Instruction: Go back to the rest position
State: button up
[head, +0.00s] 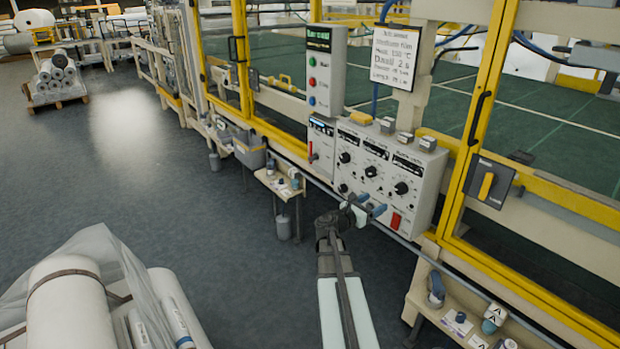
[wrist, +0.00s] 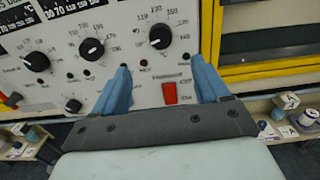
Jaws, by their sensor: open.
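Black dials with printed scales, such as the right one (wrist: 160,36), sit above. I cannot tell whether a fingertip touches the panel.
A yellow-framed machine enclosure (head: 475,125) runs behind the panel. A low shelf with small items (head: 455,318) stands at lower right, and a small side table (head: 278,182) at left. Wrapped white rolls (head: 70,305) lie at lower left. The dark floor (head: 150,170) between is open.

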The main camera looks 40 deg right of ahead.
jog(key=s+a+f+m+g+y, duration=0.1)
jog(key=s+a+f+m+y, duration=0.25)
jog(key=f+m, duration=0.45)
jog(key=s+a+f+m+g+y, duration=0.1)
jog(key=s+a+f+m+y, duration=0.35)
jog(key=m, duration=0.65)
jog(key=a+f+m+y, duration=0.3)
jog(key=a+f+y, duration=0.3)
jog(key=a+f, duration=0.85)
jog(key=s+a+f+g+y, duration=0.15)
jog(key=s+a+f, duration=0.35)
jog(key=a, duration=0.5)
jog(key=s+a+f+y, duration=0.3)
jog(key=a+f, duration=0.4)
jog(key=a, duration=0.3)
jog(key=s+a+f+n+g, duration=0.1)
jog(key=s+a+f+n, duration=0.1)
jog(key=s+a, duration=0.4)
jog(key=s+a+f+n+g, duration=0.1)
jog(key=s+a+f+g, duration=0.1)
jog(key=s+a+f, duration=0.2)
jog(key=s+a, duration=0.3)
jog(key=s, duration=0.1)
jog(key=shift+f+n, duration=0.3)
jog(key=shift+n, duration=0.1)
